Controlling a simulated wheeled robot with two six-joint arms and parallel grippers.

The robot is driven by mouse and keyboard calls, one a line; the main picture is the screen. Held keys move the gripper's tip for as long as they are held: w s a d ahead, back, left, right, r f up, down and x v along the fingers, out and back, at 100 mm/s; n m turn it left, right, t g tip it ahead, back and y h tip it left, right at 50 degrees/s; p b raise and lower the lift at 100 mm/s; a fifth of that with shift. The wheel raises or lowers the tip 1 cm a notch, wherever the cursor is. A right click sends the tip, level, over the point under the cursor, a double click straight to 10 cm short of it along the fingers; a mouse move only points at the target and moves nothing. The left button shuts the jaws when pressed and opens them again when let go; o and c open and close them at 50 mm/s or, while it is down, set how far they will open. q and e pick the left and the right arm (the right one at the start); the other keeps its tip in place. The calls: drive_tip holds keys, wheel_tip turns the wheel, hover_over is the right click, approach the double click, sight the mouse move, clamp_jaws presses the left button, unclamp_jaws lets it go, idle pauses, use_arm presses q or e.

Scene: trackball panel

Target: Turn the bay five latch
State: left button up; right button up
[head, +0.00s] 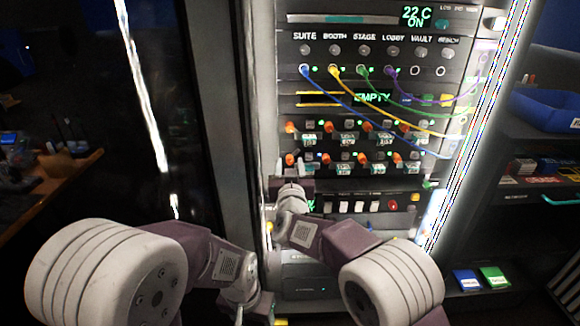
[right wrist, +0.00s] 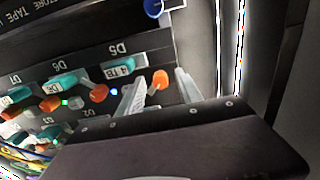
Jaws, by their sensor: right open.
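The bay five drive, marked D5, has a teal and white label (right wrist: 120,67) in the right wrist view. Its orange latch (right wrist: 160,79) is beside that label, and a blue light glows nearby. My right gripper (right wrist: 161,76) is open, its two pale fingers on either side of the latch. I cannot tell whether they touch it. In the head view my right gripper (head: 292,182) is at the lower left of the rack, just below the lower row's leftmost orange latch (head: 289,159). My left gripper (head: 252,305) is low at the bottom edge, its fingers unclear.
Other orange latches (head: 397,157) stand close along the two bay rows. Blue, yellow, green and purple cables (head: 410,118) hang across the rack's right side. A row of white switches (head: 358,206) is below the bays. A shelf with a blue bin (head: 545,110) is at right.

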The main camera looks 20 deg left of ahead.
drive_tip(key=shift+w, duration=0.1)
drive_tip(key=shift+c, duration=0.3)
clamp_jaws()
drive_tip(key=shift+m, duration=0.4)
drive_tip(key=m+b, duration=0.1)
drive_tip(key=m, duration=0.3)
drive_tip(key=shift+a+f+b, duration=0.1)
drive_tip(key=shift+b, duration=0.25)
drive_tip(key=m+b, duration=0.1)
drive_tip(key=m, duration=0.2)
drive_tip(key=shift+m, duration=0.3)
drive_tip(key=m+b, duration=0.2)
drive_tip(key=m, duration=0.2)
drive_tip(key=shift+m+b, duration=0.3)
drive_tip(key=shift+b, duration=0.1)
drive_tip(key=m+b, duration=0.2)
drive_tip(key=m, duration=0.2)
drive_tip(key=shift+m, duration=0.6)
